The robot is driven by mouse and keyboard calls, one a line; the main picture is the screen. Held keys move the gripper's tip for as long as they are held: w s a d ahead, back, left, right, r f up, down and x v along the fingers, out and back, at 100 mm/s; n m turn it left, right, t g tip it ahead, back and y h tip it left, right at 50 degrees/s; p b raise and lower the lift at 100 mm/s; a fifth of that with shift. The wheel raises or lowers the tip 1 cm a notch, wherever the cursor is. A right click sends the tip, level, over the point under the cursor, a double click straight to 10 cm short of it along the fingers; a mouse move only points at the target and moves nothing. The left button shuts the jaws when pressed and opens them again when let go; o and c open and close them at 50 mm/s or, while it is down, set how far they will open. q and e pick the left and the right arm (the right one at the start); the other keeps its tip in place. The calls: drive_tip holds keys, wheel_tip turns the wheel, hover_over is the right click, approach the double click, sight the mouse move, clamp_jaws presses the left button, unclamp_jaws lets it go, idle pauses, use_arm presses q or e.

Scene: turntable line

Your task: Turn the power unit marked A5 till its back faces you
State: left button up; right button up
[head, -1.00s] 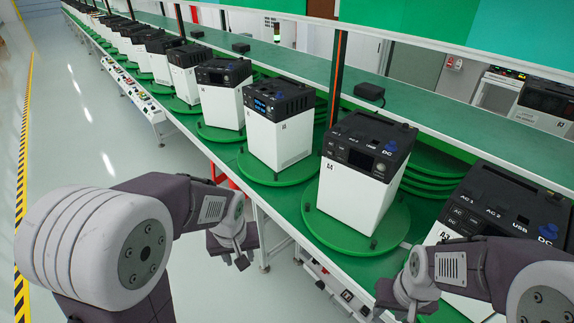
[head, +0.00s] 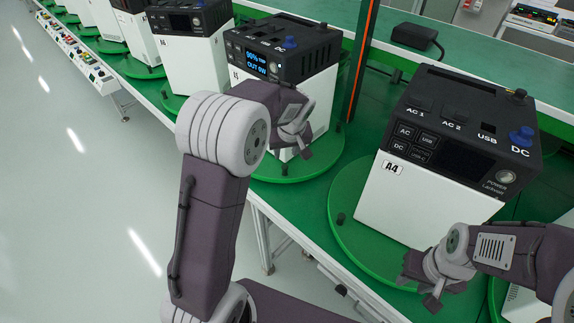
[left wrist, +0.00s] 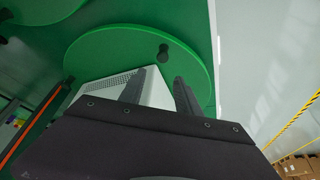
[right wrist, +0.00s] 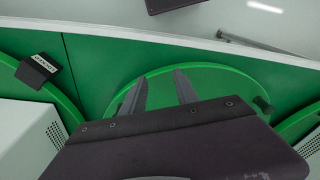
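The power unit A5 (head: 288,58), white with a black top and a lit blue display, stands upright on a green turntable (head: 325,165) with a dark peg on its rim. Its labelled face points toward the left front in the head view. My left arm covers part of that face. My left gripper (head: 303,150) is open and empty, low at the unit's near side; contact cannot be told. In the left wrist view the open fingers (left wrist: 160,88) are near its white vented wall (left wrist: 110,90). My right gripper (head: 430,288) is open and empty before unit A4.
Unit A4 (head: 435,205) stands on its own turntable (head: 345,235) to the right. More units (head: 190,65) line the belt at the left. An orange-edged post (head: 362,60) rises behind, between A5 and A4. The floor aisle at the left is clear.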

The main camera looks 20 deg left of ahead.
sight(285, 166)
use_arm(q)
drive_tip(key=x, duration=0.3)
drive_tip(key=b+x, duration=0.1)
drive_tip(key=x, duration=0.2)
drive_tip(key=s+x, duration=0.1)
drive_tip(key=x, duration=0.2)
drive_tip(key=shift+s+d+f, duration=0.1)
drive_tip(key=shift+d+f, duration=0.25)
drive_tip(key=shift+f, duration=0.1)
clamp_jaws()
idle(1.0)
